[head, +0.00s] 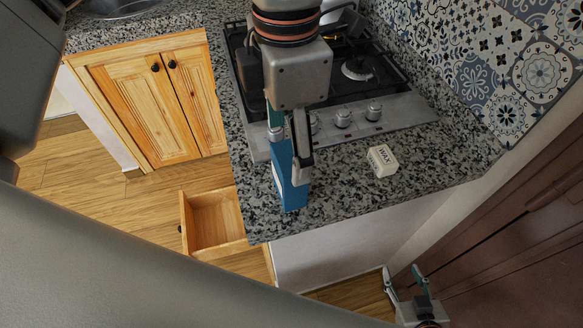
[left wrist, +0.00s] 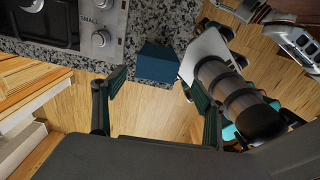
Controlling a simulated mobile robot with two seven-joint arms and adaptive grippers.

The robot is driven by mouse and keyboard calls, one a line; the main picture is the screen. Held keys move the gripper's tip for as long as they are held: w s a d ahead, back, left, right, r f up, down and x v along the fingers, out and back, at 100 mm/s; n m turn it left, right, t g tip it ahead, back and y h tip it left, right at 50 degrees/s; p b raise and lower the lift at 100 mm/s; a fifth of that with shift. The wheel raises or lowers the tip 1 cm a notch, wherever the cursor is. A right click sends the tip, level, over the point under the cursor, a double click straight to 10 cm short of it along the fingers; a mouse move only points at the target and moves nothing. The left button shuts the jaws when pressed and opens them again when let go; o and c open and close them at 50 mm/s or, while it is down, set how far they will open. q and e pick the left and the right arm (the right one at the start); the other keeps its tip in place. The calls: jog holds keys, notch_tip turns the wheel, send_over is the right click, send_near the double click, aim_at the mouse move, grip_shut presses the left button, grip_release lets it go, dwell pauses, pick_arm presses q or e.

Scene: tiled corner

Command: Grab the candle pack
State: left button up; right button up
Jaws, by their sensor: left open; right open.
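A tall blue box (head: 290,185), which may be the candle pack, stands on the granite counter near its front corner. No label on it can be read. In the left wrist view the blue box (left wrist: 157,62) shows between the fingers in the picture, at the counter edge. My left gripper (head: 288,158) points down at the box and is open. One finger overlaps the box in the head view; I cannot tell if either finger touches it. My right gripper (head: 410,284) is open and empty, low at the bottom right, away from the counter.
A small white box (head: 382,160) with dark lettering lies on the counter right of the blue box. A gas hob (head: 365,120) with knobs lies behind. An open wooden drawer (head: 213,220) sticks out below the counter. A dark brown door (head: 530,235) is at the right.

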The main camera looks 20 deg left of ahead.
aim_at(289, 157)
pick_arm(q)
notch_tip(289, 157, down, 2)
jog(key=shift+w+f+p, duration=0.2)
jog(key=shift+f, duration=1.1)
jog(key=shift+w+f+p, duration=0.15)
jog(key=shift+w+f, duration=0.05)
jog(key=shift+f, duration=1.1)
jog(key=c, duration=1.4)
